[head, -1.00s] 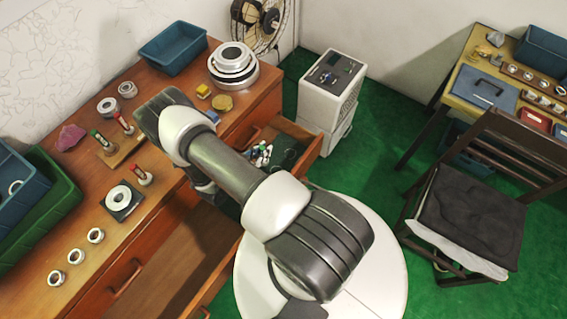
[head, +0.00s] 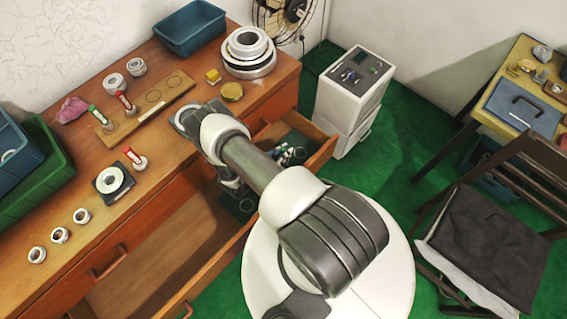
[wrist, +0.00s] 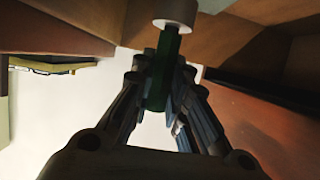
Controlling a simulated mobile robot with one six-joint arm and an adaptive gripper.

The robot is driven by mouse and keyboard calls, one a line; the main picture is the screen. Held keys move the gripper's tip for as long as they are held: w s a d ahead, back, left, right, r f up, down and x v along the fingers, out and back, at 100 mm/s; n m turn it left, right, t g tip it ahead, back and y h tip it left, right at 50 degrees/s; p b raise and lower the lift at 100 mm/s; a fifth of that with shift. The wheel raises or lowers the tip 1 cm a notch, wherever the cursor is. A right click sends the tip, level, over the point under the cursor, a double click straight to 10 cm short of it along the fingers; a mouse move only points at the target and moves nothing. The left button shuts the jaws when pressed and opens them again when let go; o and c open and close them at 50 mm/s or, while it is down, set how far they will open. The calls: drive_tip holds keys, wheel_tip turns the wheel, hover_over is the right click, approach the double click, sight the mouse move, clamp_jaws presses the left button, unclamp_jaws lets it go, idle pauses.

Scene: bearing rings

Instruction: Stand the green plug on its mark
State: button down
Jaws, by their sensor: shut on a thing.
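My gripper (wrist: 160,85) is shut on a green plug (wrist: 163,62) in the wrist view. The plug's pale round end (wrist: 175,12) points away from the palm, towards the top of the picture. In the head view my gripper hangs below my arm near the open drawer, and the plug there is too dark to make out surely. A wooden board (head: 139,113) on the desk bears drawn ring marks (head: 153,96).
An open drawer (head: 322,152) with small items lies right of my arm.

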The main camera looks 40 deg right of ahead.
drive_tip(key=shift+f+b, duration=1.2)
drive_tip(key=shift+f, duration=1.95)
drive_tip(key=shift+f, duration=0.1)
drive_tip(key=c, duration=1.6)
unclamp_jaws()
drive_tip(key=shift+f, duration=0.1)
drive_tip(key=shift+o, duration=0.2)
drive_tip(key=shift+r, duration=0.2)
drive_tip(key=p+v, duration=0.2)
drive_tip(key=v, duration=1)
drive_tip(key=shift+p, duration=0.3)
